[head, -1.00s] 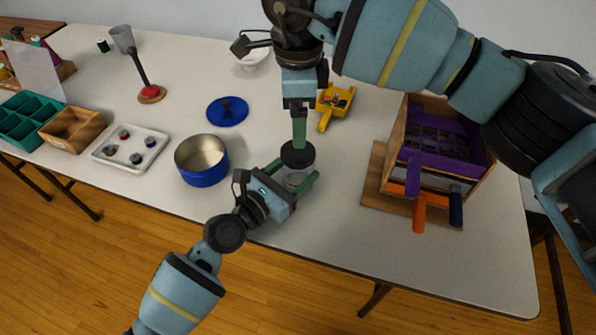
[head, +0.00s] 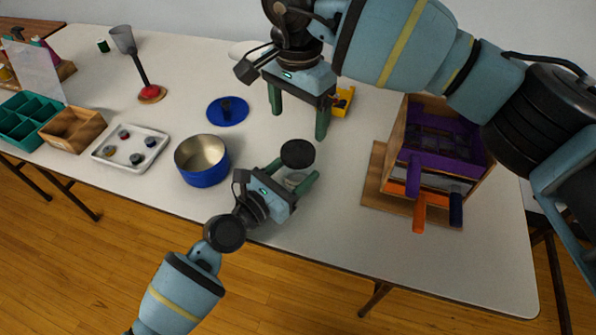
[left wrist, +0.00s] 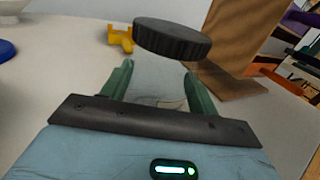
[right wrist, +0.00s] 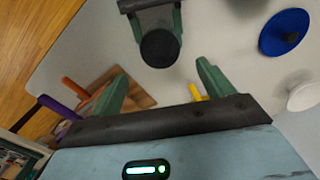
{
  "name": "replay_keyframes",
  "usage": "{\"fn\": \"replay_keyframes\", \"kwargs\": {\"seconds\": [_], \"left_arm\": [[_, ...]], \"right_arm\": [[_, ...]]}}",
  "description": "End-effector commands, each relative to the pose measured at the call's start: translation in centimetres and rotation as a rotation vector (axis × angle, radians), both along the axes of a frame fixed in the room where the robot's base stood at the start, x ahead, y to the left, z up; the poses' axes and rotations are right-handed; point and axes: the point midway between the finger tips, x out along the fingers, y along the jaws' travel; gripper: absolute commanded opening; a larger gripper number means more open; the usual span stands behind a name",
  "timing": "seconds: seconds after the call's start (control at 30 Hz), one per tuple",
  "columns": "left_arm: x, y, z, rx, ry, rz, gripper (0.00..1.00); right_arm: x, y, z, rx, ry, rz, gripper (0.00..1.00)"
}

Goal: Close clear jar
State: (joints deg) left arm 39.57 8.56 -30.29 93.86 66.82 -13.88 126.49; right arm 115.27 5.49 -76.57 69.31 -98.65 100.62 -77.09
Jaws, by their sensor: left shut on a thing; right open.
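The clear jar (head: 296,180) stands on the table near the front edge, and it also shows in the left wrist view (left wrist: 158,82). A black lid (head: 297,153) sits on top of the jar; the left wrist view shows it (left wrist: 172,40) looking slightly tilted. I cannot tell whether it is fully seated. My left gripper (head: 292,188) is shut on the jar's sides, below the lid. My right gripper (head: 298,118) is open and empty above and behind the jar; in the right wrist view the lid (right wrist: 160,48) lies beyond its fingers.
A blue pot (head: 202,162) stands left of the jar, with its blue lid (head: 228,111) behind it. A yellow toy (head: 343,101) lies behind the right gripper. A wooden box with purple parts (head: 436,150) stands at right. The front right table is clear.

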Motion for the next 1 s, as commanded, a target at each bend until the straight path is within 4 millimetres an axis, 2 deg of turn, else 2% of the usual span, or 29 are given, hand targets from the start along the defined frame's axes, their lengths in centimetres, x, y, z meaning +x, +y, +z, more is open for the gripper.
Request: {"fn": "replay_keyframes", "kwargs": {"seconds": [0.13, 0.27, 0.5, 0.7, 1.0], "left_arm": [[0.0, 0.0, 0.0, 0.001, 0.001, 0.000, 0.00], [0.0, 0.0, 0.0, 0.000, 0.000, 0.000, 0.00], [0.0, 0.0, 0.0, 0.000, 0.000, 0.000, 0.00], [0.0, 0.0, 0.0, 0.001, 0.001, 0.000, 0.00], [0.0, 0.0, 0.0, 0.001, 0.001, 0.000, 0.00]], "right_arm": [[0.0, 0.0, -0.3, 0.000, 0.001, -0.001, 0.80], [0.0, 0.0, -1.5, -0.001, 0.003, -0.001, 0.80], [-0.1, 0.0, -5.0, 0.000, 0.004, -0.002, 0.80], [0.0, 0.0, -7.2, 0.001, 0.002, -0.002, 0.80], [0.0, 0.0, -8.0, 0.000, 0.000, -0.002, 0.80]]}}
